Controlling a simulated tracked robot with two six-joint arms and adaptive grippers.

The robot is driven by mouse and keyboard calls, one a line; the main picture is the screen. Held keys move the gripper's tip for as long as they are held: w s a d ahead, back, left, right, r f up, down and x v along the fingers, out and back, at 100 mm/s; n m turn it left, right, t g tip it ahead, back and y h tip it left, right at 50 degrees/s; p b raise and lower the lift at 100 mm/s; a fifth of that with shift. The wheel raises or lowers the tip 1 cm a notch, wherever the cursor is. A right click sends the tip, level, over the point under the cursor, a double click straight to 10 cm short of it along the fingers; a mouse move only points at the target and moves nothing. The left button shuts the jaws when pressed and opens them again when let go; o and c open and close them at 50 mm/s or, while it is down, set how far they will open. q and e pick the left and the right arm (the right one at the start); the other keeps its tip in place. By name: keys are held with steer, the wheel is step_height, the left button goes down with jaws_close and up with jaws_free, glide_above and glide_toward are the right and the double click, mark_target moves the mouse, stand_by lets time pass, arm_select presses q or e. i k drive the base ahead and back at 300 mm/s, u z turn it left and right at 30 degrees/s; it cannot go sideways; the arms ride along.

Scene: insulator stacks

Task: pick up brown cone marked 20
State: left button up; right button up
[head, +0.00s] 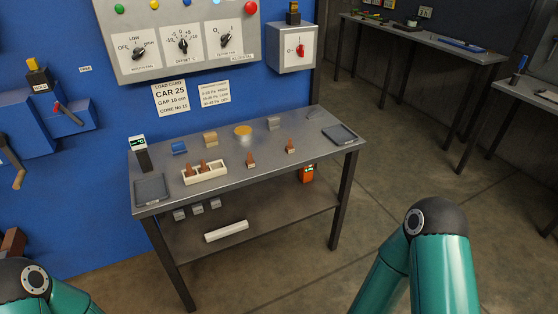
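Several brown cones stand on the metal table. One brown cone (251,160) stands at the table's front middle, and another brown cone (290,146) stands to its right. A pair of brown cones (202,166) stands in the left part of a cream rack (217,172); the rack's right part looks empty. The cones' numbers are too small to read, so I cannot tell which is marked 20. Neither gripper is in view; only my teal arm links show at the bottom left and bottom right, apart from the table.
Dark trays lie at the table's left end (152,189) and right end (340,134). A blue block (179,147), a tan block (210,138), a yellow-topped disc (243,131) and a grey block (273,123) stand behind the cones. The lower shelf holds a white bar (226,231).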

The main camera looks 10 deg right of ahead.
mark_target(289, 149)
steer(key=z, duration=0.1)
steer(key=i, duration=1)
steer(key=u, duration=0.1)
